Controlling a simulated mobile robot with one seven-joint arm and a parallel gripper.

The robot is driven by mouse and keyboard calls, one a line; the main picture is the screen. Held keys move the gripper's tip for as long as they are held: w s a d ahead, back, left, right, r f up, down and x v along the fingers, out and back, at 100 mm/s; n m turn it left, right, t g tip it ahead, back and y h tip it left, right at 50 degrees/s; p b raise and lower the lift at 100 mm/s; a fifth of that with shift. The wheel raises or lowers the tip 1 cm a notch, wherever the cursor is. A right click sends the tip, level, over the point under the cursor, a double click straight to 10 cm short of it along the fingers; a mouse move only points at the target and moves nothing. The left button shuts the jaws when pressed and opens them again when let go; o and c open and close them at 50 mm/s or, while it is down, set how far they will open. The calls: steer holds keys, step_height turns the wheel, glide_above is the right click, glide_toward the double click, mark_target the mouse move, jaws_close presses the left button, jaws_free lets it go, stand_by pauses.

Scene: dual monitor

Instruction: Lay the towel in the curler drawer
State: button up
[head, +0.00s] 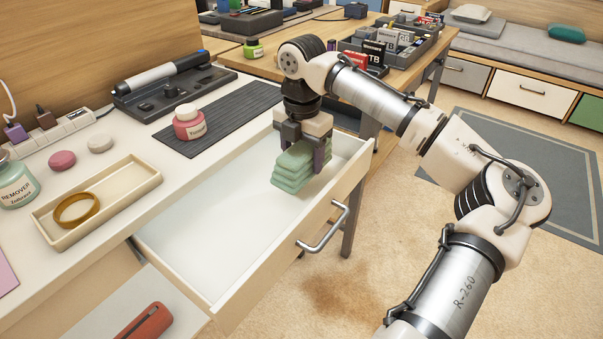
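A folded pale green towel (294,166) is between the fingers of my gripper (303,155), which is shut on it. The towel is over the far right part of an open drawer (205,222). The drawer has a white bottom, pale wooden walls and a metal bar handle, and its visible floor is otherwise bare. I cannot tell whether the towel touches the drawer bottom. A curling iron (166,73) lies on a dark stand on the desk top behind the drawer.
On the desk top are a dark ribbed mat (240,110) with a pink bottle (188,124), a tray (125,203) with an amber ring, and a remover bottle (14,182). A red object (145,321) lies on a lower shelf. Another table with a full organiser stands behind.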

mark_target(302, 144)
step_height(302, 144, down, 4)
steer(key=shift+f+b, duration=0.25)
steer(key=shift+b, duration=0.25)
steer(key=o, duration=1)
step_height(302, 144, up, 12)
steer(key=p, duration=0.2)
steer(key=shift+r+p, duration=0.1)
steer(key=shift+p, duration=0.3)
